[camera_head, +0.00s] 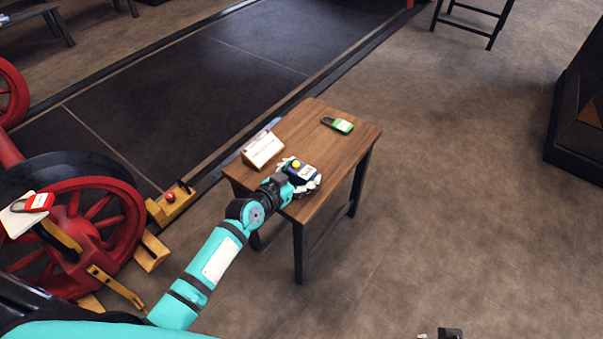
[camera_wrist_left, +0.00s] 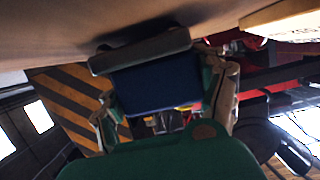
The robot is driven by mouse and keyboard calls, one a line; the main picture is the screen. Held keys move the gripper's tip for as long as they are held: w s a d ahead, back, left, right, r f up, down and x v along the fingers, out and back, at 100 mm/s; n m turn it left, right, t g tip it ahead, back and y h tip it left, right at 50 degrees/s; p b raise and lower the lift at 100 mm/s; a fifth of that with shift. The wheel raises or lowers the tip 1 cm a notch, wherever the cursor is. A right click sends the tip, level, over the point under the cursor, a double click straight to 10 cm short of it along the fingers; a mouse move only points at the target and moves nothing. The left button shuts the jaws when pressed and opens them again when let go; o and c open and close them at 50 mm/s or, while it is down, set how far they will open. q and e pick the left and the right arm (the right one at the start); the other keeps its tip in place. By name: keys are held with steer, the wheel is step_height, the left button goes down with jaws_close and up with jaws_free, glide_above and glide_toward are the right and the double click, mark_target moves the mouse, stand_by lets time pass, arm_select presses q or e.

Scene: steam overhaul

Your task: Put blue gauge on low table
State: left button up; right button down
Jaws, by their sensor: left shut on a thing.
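The blue gauge (camera_head: 303,172), a dark blue block with a yellow part at its left end, is at the front part of the low wooden table (camera_head: 318,145). My left gripper (camera_head: 301,180) is shut on it. In the left wrist view, the blue gauge (camera_wrist_left: 155,85) sits between the two fingers, close to a brown surface, with a dark shadow beside it. I cannot tell whether it touches the tabletop. A small dark part (camera_head: 450,333) at the bottom edge may be my right gripper; its jaws cannot be made out.
A white sign (camera_head: 263,150) stands on the table's left side, close to my left gripper. A green padlock-like tag (camera_head: 338,124) lies near the back corner. Red wheels (camera_head: 80,225) stand at left, with a red tag (camera_head: 38,202) nearby. The floor right of the table is clear.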

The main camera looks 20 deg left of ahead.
arm_select(q)
steer(key=o, duration=1.6)
arm_select(e)
steer(key=shift+r, duration=0.15)
steer(key=shift+r, duration=0.1)
arm_select(q)
steer(key=p+v, duration=0.3)
steer(key=v, duration=0.8)
steer(key=s+f+g+y, duration=0.1)
steer(key=s+f+g, duration=0.2)
steer(key=s+f, duration=0.2)
steer(key=s+f+n+g+y, duration=0.1)
steer(key=s+f+g, duration=0.3)
steer(key=s, duration=0.5)
steer(key=s+f+n+g+y, duration=0.1)
steer(key=s+f+g, duration=0.3)
steer(key=s+f, duration=0.4)
steer(key=shift+y, duration=0.9)
arm_select(e)
step_height(320, 180, down, 9)
steer(key=shift+w+a+g, duration=0.15)
steer(key=shift+g, duration=0.15)
